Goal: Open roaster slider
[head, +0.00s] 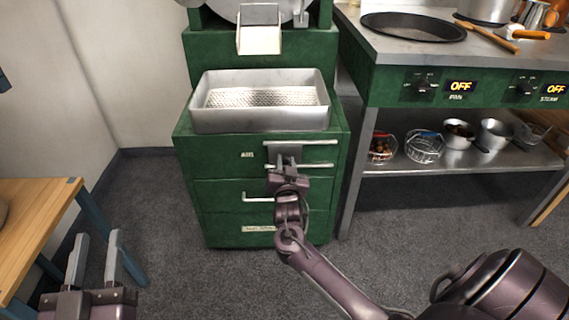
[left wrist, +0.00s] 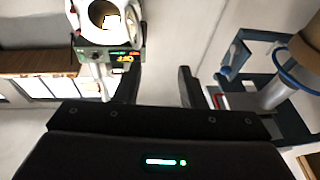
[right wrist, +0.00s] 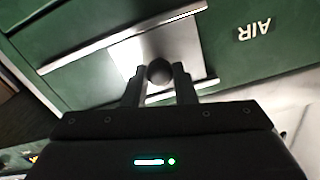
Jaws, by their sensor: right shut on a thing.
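The green roaster cabinet (head: 260,200) stands in the middle of the head view. On its front, beside the AIR label, the metal slider plate (head: 277,152) sits between two horizontal rails; it also shows in the right wrist view (right wrist: 180,42). My right gripper (head: 287,168) reaches the plate from below. In the right wrist view my right gripper (right wrist: 159,80) is shut on the slider's dark round knob (right wrist: 159,70). My left gripper (head: 97,250) is open and empty at the lower left of the head view, away from the roaster.
A metal tray (head: 260,120) with a perforated bottom sits on the roaster under a chute (head: 259,40). A steel-topped stove (head: 450,75) stands at the right, with baskets and cups on its shelf. A wooden table (head: 35,215) is at the left. Floor between is clear.

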